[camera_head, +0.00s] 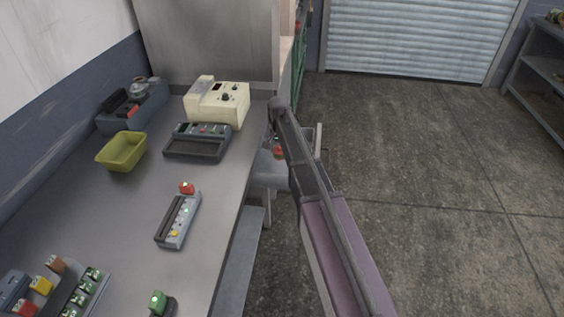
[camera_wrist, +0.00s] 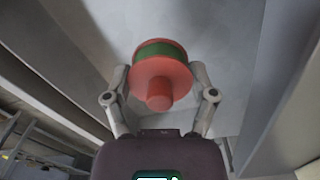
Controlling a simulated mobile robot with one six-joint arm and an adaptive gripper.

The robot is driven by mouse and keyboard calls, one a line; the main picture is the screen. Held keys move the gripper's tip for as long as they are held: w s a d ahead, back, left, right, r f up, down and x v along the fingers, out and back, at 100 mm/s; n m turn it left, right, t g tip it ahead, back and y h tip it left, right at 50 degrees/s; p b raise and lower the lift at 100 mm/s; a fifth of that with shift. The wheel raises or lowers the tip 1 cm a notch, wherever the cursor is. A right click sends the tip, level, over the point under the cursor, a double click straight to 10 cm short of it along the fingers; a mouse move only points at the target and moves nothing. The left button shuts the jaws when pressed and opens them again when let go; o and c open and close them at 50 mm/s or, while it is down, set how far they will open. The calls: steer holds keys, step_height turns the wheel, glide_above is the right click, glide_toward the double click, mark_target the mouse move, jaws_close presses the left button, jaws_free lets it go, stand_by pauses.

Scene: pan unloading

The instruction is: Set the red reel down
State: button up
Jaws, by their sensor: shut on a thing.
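The red reel (camera_wrist: 160,73) has red flanges, a green band between them and a red stub facing the wrist camera. My gripper (camera_wrist: 161,88) is shut on it, with one finger on each side. In the head view the reel (camera_head: 279,152) shows small, just past the table's right edge and partly hidden by my arm. Pale grey surfaces lie beyond the reel in the wrist view; I cannot tell whether it touches any of them. My gripper is mostly hidden behind my arm in the head view.
The grey table (camera_head: 215,195) holds a yellow-green bin (camera_head: 122,151), a dark device (camera_head: 198,142), a cream instrument (camera_head: 217,100) and a slim grey device (camera_head: 178,221) with a red item (camera_head: 187,187) beside it. Grey furniture (camera_head: 268,175) stands near the reel. Open floor lies to the right.

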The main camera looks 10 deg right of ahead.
mark_target(280, 158)
steer(key=shift+f, duration=0.1)
stand_by(0.3)
steer(key=shift+f+b, duration=1.8)
steer(key=shift+b, duration=0.05)
steer(key=shift+f, duration=0.15)
steer(key=o, duration=1)
steer(key=shift+o, duration=0.2)
step_height(280, 158, up, 12)
steer(key=p, duration=1.2)
steer(key=shift+a+r, duration=0.1)
steer(key=shift+r, duration=0.1)
